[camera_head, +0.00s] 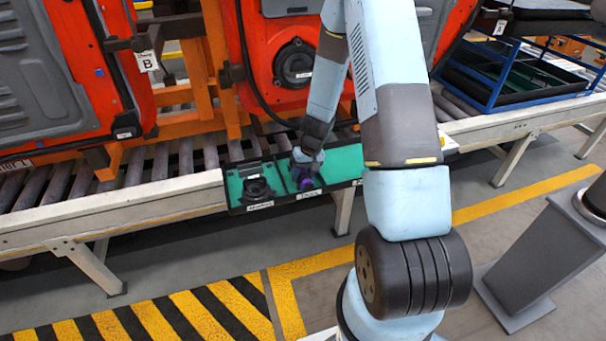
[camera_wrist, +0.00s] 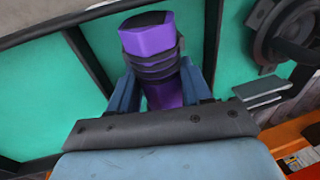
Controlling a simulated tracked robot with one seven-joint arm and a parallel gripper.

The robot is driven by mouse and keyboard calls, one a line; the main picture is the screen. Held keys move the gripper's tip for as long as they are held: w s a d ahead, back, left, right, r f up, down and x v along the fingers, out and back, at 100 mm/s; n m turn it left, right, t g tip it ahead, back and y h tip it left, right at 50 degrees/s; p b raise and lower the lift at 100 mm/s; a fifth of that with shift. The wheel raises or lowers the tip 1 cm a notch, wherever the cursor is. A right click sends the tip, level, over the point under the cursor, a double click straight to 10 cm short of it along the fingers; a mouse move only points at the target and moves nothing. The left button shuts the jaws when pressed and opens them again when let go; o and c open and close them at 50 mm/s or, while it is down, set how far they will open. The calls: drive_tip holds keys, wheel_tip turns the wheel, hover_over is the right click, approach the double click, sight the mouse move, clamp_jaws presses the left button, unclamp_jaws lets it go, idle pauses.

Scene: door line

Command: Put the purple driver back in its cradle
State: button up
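The purple driver (camera_wrist: 150,38), with dark bands round its body, is between the two blue fingers of my gripper (camera_wrist: 160,92) in the wrist view. The fingers lie against its sides. In the head view the driver (camera_head: 306,183) is small and partly hidden below my gripper (camera_head: 306,168), over the middle compartment of a green-lined tray (camera_head: 287,203). I cannot tell whether it touches the tray floor. The black ring-shaped cradle (camera_head: 257,188) stands in the tray's left compartment, with nothing seen in it. It also shows at the wrist view's upper right (camera_wrist: 285,35).
The tray sits at the front edge of a roller conveyor (camera_head: 150,203). Orange-red doors (camera_head: 290,25) stand behind it. A blue rack (camera_head: 515,75) is at the right, and a grey pedestal (camera_head: 545,255) stands on the floor. My arm hides part of the tray's right side.

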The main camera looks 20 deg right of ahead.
drive_tip(key=o, duration=0.5)
drive_tip(key=shift+s+a+f, duration=0.1)
drive_tip(key=shift+s+f, duration=0.15)
drive_tip(key=shift+d, duration=0.2)
drive_tip(key=shift+w+r, duration=0.1)
drive_tip(key=shift+d+r, duration=0.1)
drive_tip(key=shift+r, duration=0.2)
drive_tip(key=v, duration=1.3)
drive_tip(key=shift+w+a+r, duration=0.1)
drive_tip(key=shift+a+r, duration=0.1)
drive_tip(key=shift+a, duration=0.05)
